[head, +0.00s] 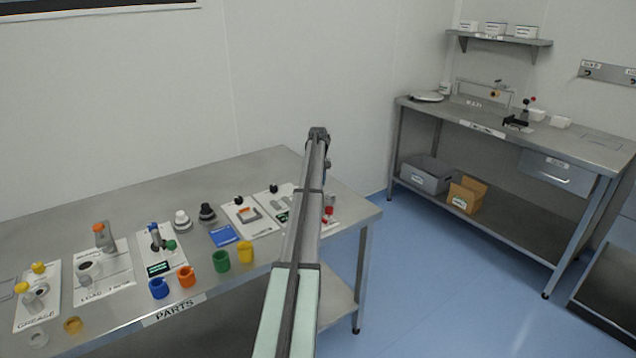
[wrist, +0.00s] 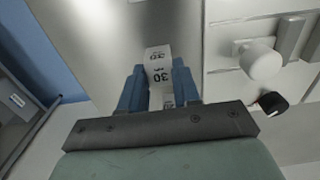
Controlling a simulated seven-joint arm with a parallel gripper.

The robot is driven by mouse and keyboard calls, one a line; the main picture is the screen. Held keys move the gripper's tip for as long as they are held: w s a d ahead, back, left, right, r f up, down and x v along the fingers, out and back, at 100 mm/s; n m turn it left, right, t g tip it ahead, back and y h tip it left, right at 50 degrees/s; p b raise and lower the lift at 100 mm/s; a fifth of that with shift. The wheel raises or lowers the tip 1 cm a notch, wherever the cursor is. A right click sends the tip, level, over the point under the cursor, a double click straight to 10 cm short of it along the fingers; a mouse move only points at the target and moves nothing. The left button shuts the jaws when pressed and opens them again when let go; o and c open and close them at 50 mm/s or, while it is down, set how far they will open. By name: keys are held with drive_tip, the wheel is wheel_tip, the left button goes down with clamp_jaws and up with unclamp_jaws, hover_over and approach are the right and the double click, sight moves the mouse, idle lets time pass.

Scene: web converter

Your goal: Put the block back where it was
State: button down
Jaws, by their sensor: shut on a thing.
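In the wrist view, my gripper (wrist: 160,90) has its blue fingers closed on a white block (wrist: 158,62) with the dark number 30 on its faces. The block stands out past the fingertips, over a bare metal surface. Whether it touches that surface I cannot tell. In the head view, my arm reaches over the right end of the parts table (head: 345,205) and hides the gripper and the block. No marked place for the block can be made out.
The parts table carries blue (head: 158,288), orange (head: 186,277), green (head: 221,261) and yellow (head: 245,252) cups, and several white boards with fittings. In the wrist view, a white knob (wrist: 262,60) and a black knob (wrist: 272,103) stand right of the gripper. A second bench (head: 560,145) stands behind right.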

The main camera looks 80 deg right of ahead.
drive_tip(key=shift+f, duration=0.15)
drive_tip(key=c, duration=0.8)
unclamp_jaws()
wheel_tip(320, 180, up, 12)
idle(0.4)
